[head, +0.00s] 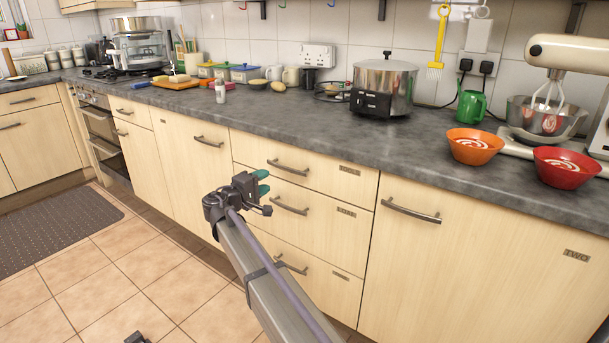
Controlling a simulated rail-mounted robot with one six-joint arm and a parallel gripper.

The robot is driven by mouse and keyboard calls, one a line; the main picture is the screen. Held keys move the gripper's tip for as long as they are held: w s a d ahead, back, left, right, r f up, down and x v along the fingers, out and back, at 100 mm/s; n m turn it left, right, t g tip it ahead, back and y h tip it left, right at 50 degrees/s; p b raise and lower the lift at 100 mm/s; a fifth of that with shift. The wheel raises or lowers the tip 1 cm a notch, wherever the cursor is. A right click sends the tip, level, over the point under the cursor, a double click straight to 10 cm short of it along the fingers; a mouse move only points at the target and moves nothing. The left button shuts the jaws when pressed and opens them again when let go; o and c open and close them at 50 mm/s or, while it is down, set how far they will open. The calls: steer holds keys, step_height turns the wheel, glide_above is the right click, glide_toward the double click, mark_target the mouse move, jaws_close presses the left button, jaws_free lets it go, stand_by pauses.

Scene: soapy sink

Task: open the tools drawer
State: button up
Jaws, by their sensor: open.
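A stack of three pale wood drawers is under the counter: a top drawer (325,173), a middle drawer (335,230) and a bottom drawer (325,285). All are shut. Each has a curved metal bar handle and a small label at its right; the labels are too small to read surely, so I cannot tell which is the tools drawer. My gripper (265,182) is open and empty, with teal fingertips pointing right. It appears in front of the drawers, just left of the middle drawer's handle (289,205). I cannot tell its exact distance from the handle.
A cupboard door (455,265) is right of the drawers, and another cupboard (190,170) is left. The grey counter (310,120) holds a steel pot (383,85), an orange bowl (474,147), a red bowl (565,167) and a mixer. The tiled floor (120,285) shows free room.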

mark_target(284, 169)
steer(key=x, duration=1)
steer(key=shift+d+r, duration=0.15)
steer(key=shift+d, duration=0.1)
jaws_close()
